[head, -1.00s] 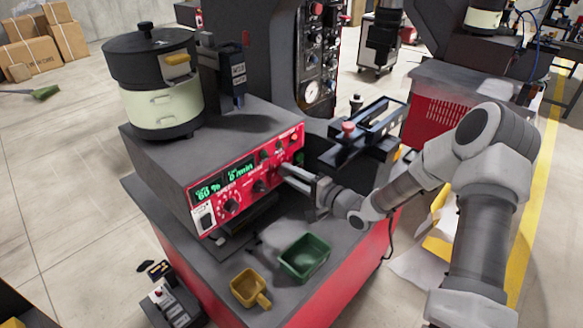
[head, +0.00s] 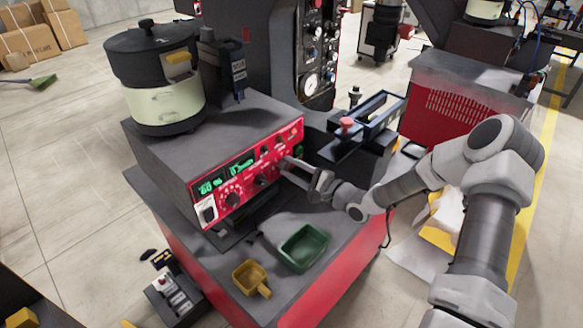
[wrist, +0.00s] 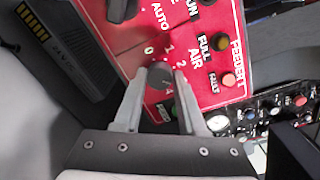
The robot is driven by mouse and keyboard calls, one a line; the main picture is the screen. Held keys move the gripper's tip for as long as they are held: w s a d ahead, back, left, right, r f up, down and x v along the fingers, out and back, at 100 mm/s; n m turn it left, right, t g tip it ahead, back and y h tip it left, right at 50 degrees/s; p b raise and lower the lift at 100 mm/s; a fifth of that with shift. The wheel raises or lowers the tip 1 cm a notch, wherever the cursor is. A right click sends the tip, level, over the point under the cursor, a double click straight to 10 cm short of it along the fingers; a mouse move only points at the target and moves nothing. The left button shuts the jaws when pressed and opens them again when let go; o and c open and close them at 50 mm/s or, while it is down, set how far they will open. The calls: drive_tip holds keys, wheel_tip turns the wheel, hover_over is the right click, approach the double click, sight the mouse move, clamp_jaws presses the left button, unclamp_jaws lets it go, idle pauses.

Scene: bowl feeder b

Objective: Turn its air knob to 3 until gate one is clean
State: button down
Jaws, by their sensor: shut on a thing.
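The air knob (wrist: 160,76) is a small dark round knob on the red control panel (wrist: 130,45), beside the word AIR and printed scale numbers. My gripper (wrist: 158,92) has one finger on each side of it and is shut on it. I cannot read clearly which number the knob points at. In the head view my gripper (head: 286,164) reaches the right part of the red panel (head: 218,193) and hides the knob. Green digits glow on the panel's left displays (head: 241,167). The bowl feeder (head: 160,85) stands on top of the unit. I cannot make out gate one.
A green tray (head: 303,248) and a yellow scoop (head: 251,278) lie on the bench below the panel. A rail with a red knob (head: 347,126) stands behind my gripper. Other panel knobs and buttons (wrist: 228,79) sit close to my fingers.

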drive_tip(key=shift+c, duration=2.4)
unclamp_jaws()
drive_tip(key=v, duration=1.7)
drive_tip(key=shift+d+b, duration=0.15)
drive_tip(key=shift+b, duration=0.15)
drive_tip(key=shift+s, duration=0.1)
